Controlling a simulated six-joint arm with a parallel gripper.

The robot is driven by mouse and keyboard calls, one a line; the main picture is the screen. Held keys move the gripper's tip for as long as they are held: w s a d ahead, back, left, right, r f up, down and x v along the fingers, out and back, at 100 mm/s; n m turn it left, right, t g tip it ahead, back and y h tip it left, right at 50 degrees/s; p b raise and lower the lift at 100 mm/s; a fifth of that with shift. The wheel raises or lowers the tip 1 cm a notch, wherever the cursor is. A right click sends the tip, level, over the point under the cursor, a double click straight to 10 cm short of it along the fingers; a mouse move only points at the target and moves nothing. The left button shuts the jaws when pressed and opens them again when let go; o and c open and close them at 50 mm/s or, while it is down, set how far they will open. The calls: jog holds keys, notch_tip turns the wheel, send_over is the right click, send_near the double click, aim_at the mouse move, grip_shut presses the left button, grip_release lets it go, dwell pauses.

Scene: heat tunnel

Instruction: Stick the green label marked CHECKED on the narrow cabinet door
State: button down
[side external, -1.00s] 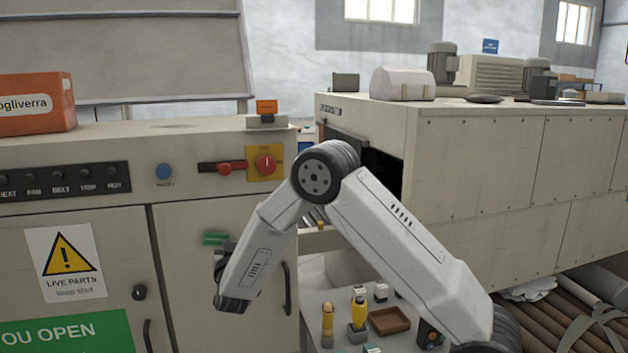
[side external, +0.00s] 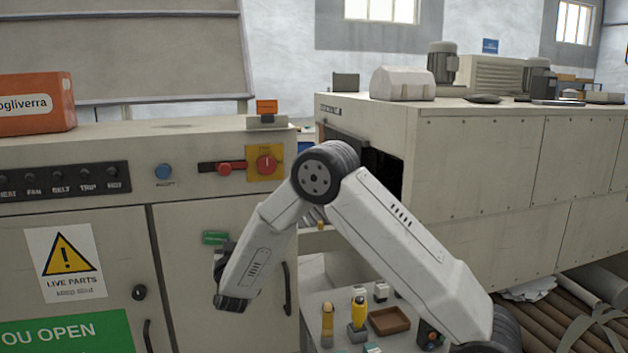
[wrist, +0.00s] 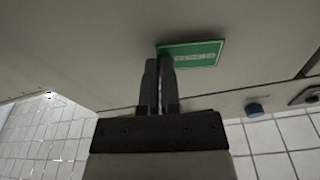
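The green label (side external: 215,237) is at the upper part of the narrow cabinet door (side external: 185,285). It looks flat to the door's face, but I cannot tell whether it is stuck there. In the wrist view the green label (wrist: 195,54) lies just beyond my gripper (wrist: 160,62), its white print too small to read. The two dark fingers are close together at the label's left edge and appear shut on it. In the side view my gripper is mostly hidden behind my forearm.
A dark door handle (side external: 287,288) is at the narrow door's right. Above are a blue button (side external: 163,172) and a red rotary switch on a yellow plate (side external: 265,165). The wide door to the left carries a yellow warning sign (side external: 66,262). A small table with tools (side external: 345,340) stands lower right.

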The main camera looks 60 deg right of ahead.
jog(key=shift+w+d, duration=0.3)
dwell(0.9)
jog(key=shift+c, duration=1.8)
grip_release()
jog(key=shift+s+a, duration=0.15)
jog(key=shift+r+v, duration=0.15)
jog(key=shift+v, duration=1.25)
jog(key=shift+r+v, duration=0.2)
jog(key=shift+v, duration=1.15)
jog(key=shift+s, duration=0.1)
jog(key=shift+a+y, duration=0.15)
jog(key=shift+y, duration=0.15)
